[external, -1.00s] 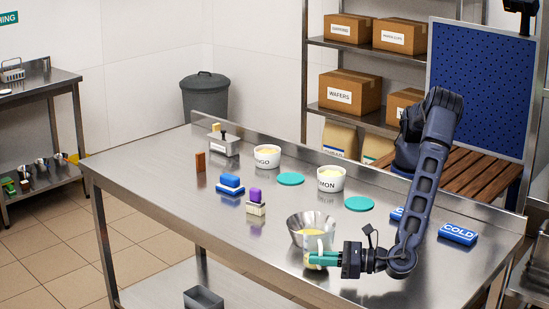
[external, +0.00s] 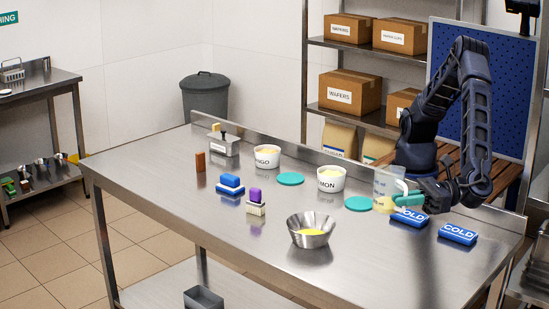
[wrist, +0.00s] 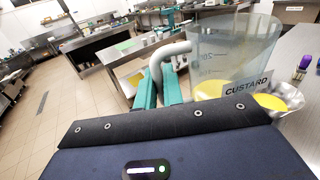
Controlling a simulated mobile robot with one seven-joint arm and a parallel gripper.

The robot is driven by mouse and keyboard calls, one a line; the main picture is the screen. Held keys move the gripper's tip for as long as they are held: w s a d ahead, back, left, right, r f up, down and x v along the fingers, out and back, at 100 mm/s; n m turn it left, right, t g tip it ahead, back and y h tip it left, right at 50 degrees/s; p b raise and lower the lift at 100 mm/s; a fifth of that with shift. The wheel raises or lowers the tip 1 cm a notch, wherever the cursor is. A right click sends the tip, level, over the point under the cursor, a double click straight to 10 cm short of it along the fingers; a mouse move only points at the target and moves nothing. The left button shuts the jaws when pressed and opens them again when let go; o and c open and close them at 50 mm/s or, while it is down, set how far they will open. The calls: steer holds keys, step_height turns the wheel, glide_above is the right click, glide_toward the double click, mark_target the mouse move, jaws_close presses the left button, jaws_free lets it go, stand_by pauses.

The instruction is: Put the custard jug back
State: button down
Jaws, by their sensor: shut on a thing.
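The custard jug (external: 385,184) is clear, with yellow custard low inside. It is at the right of the steel table, beside a teal disc and the blue cold packs. My gripper (external: 402,200) is shut on its handle. In the wrist view the jug (wrist: 235,45), labelled CUSTARD, looks roughly upright, with its grey handle between my teal fingers (wrist: 160,88). I cannot tell whether its base touches the table. A steel bowl (external: 311,240) with yellow custard stands nearer the front edge, apart from the jug.
Two white tubs (external: 331,184), one reading MANGO in part, and two teal discs (external: 290,179) stand along the back.

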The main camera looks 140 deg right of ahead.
steer(key=f, duration=1.9)
steer(key=shift+s+a+f, duration=0.2)
steer(key=shift+s+f, duration=0.05)
steer(key=c, duration=2)
jaws_free()
steer(key=shift+f, duration=0.15)
steer(key=o, duration=0.5)
